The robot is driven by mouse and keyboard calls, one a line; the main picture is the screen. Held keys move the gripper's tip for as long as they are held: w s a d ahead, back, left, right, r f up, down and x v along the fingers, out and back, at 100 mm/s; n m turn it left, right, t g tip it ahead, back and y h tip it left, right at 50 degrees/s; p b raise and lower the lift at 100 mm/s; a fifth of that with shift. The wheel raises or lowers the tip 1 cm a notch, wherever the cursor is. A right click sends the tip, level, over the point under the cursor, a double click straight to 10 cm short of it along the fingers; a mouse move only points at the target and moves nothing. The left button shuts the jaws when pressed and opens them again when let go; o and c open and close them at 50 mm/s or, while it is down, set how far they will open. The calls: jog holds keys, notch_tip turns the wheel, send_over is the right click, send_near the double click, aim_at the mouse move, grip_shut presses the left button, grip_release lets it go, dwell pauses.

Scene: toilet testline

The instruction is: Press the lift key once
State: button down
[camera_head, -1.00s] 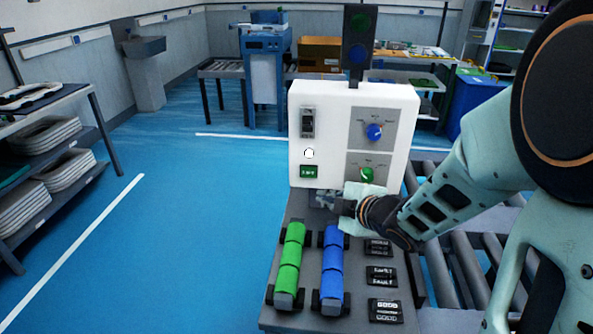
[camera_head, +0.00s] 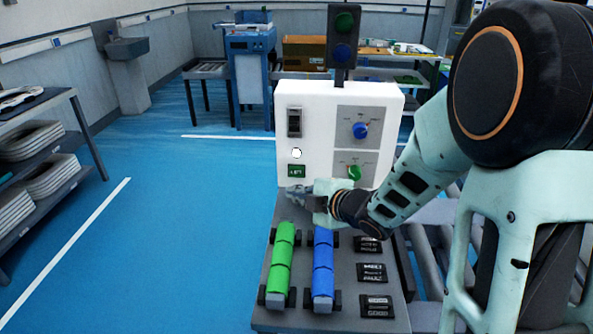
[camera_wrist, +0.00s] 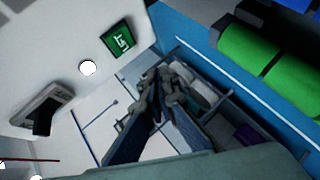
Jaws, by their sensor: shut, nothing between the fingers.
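The lift key is a green square marked in white (camera_head: 296,170), low on the left of the white control box (camera_head: 312,118). In the wrist view the green lift key (camera_wrist: 118,38) is at the top, with white lettering. My gripper (camera_head: 296,190) is just below the key in the head view, in front of the box's lower left edge. In the wrist view my gripper's fingers (camera_wrist: 165,85) are together and empty, apart from the key in the picture. I cannot tell the exact gap to the box face.
A round white lamp or button (camera_head: 296,153) sits above the key, with a black switch (camera_head: 294,122) higher up. A blue knob (camera_head: 360,130) and a green knob (camera_head: 354,173) are to the right. Green rollers (camera_head: 280,265) and blue rollers (camera_head: 323,268) lie on the console below.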

aim_at(297, 171)
jog(key=shift+w+d+p, duration=0.1)
jog(key=shift+w+p, duration=0.35)
jog(key=shift+w, duration=2.35)
jog(key=shift+w, duration=0.4)
